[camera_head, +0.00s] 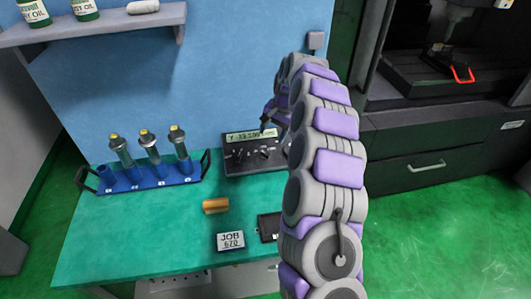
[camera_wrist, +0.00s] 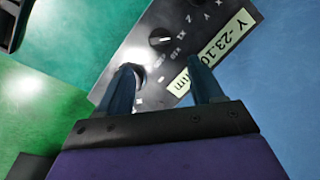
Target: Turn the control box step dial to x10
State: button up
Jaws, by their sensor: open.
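The control box (camera_head: 255,156) is a dark panel with a lit display reading Y and a mm value, at the back of the green bench. In the wrist view the box (camera_wrist: 185,20) lies tilted, its display (camera_wrist: 215,50) at the right. A round dial (camera_wrist: 160,40) with a pale pointer mark shows beyond my fingers. My gripper (camera_wrist: 162,72) is open over the panel, nothing visibly held; contact with the knob cannot be told.
A blue wall rises behind. My arm hides the bench's right side.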

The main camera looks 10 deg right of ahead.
aim_at(265, 152)
jog(key=b+x, duration=0.1)
jog(key=x, duration=0.4)
jog(key=b+x, duration=0.1)
jog(key=x, duration=0.4)
jog(key=shift+a, duration=0.25)
jog(key=shift+d+f, duration=0.1)
jog(key=shift+f, duration=0.25)
jog(key=shift+d, duration=0.2)
jog(key=shift+a, duration=0.2)
jog(key=c, duration=1)
